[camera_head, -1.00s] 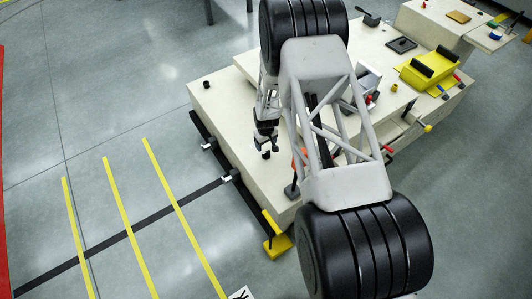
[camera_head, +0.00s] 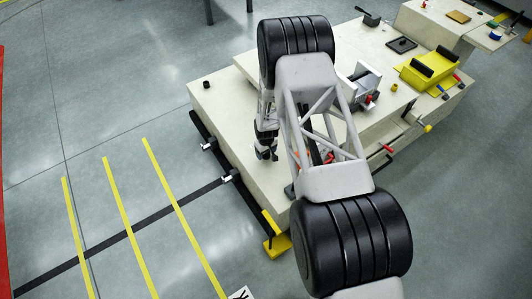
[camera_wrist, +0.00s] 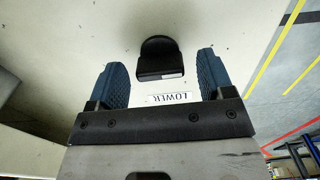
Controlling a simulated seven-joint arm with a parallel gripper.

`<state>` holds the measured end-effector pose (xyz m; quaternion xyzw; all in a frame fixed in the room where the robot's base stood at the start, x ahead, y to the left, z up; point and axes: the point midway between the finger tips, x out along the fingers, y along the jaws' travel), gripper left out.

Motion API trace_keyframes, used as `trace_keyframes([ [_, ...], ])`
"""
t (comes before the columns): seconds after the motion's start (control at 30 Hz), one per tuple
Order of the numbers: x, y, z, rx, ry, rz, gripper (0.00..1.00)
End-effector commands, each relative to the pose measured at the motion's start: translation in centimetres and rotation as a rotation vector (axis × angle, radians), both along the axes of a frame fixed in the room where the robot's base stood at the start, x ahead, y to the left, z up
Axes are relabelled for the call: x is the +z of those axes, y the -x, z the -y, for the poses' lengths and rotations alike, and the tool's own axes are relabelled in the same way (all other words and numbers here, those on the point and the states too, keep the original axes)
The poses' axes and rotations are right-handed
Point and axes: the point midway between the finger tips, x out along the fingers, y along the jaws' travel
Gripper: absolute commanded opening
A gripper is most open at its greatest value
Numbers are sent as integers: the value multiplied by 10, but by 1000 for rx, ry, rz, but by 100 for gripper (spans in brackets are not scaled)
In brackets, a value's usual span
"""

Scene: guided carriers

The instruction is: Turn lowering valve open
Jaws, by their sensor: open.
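In the wrist view the lowering valve is a black knob (camera_wrist: 160,58) with a rounded top part and a flat bar, standing on a pale surface. My gripper (camera_wrist: 161,76) is open, with one blue ribbed finger on each side of the knob and a visible gap to both. In the head view my gripper (camera_head: 267,153) is over the near left part of the pale carrier (camera_head: 225,120). The knob is not clearly seen there, being hidden at the gripper.
A grey bracket (camera_head: 362,88) and a yellow block with black rollers (camera_head: 428,70) stand further right on the carrier. A small dark knob (camera_head: 206,85) is at its far left corner. A yellow foot (camera_head: 277,245) projects at the front.

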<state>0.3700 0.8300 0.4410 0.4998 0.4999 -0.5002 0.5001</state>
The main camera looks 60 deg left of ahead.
Motion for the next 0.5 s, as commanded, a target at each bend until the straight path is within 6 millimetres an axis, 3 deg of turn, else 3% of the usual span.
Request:
trace_keyframes([
  [0.5, -7, 0, 0, 0, -1, 0, 73],
])
